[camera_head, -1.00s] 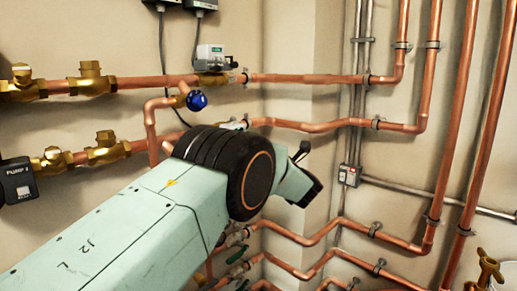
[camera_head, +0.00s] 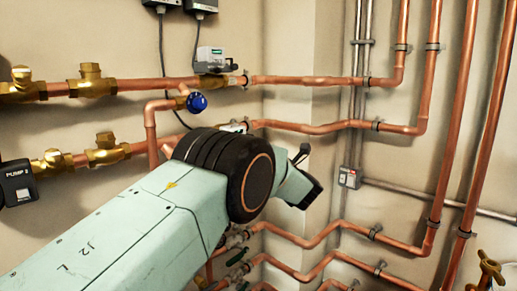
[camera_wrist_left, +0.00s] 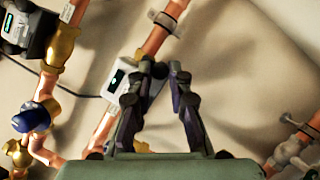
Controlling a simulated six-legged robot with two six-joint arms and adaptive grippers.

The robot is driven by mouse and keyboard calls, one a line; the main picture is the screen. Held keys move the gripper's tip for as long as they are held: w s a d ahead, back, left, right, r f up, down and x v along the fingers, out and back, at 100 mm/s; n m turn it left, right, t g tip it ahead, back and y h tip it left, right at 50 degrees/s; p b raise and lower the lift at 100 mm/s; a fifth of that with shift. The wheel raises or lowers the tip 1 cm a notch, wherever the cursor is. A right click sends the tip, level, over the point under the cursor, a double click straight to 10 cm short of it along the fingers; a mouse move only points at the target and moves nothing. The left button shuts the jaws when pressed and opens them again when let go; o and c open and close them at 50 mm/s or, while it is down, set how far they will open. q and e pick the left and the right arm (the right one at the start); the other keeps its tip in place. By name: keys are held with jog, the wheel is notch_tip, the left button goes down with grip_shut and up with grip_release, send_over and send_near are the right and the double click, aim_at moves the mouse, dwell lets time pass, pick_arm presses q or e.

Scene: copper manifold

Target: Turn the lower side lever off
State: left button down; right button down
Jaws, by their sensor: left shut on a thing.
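The fingers overlap the edge of a white box with a green display (camera_wrist_left: 122,84), beside a copper pipe. In the head view, small valves with a dark lever (camera_head: 237,256) show low on the wall, partly behind my arm. I cannot tell which lever is the lower side lever. My right gripper is not in view.
Copper pipes (camera_head: 310,80) run along the wall and bend upward at right. A blue knob (camera_head: 197,103) and brass valves (camera_head: 90,82) sit at left, near a black pump box (camera_head: 17,182). A grey conduit with a small switch box (camera_head: 348,177) stands right of my arm.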

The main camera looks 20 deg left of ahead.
pick_arm(q)
jog(key=shift+w+r+m+g+h+p, duration=0.15)
jog(key=shift+m+g+h+p, duration=0.5)
jog(key=shift+m+p, duration=2)
jog(key=shift+s+r+m+g+h+p, duration=0.1)
jog(key=shift+r+m+g+h+p, duration=0.4)
jog(key=shift+m+p, duration=2.15)
jog(key=shift+w+m+g+h+p, duration=0.1)
jog(key=shift+m+g+h+p, duration=0.75)
jog(key=shift+m+p, duration=1.75)
jog(key=shift+n+p, duration=0.6)
jog(key=shift+p, duration=0.15)
jog(key=c, duration=1.3)
grip_release()
jog(key=shift+o, duration=0.2)
jog(key=v, duration=1.2)
jog(key=shift+d, duration=0.1)
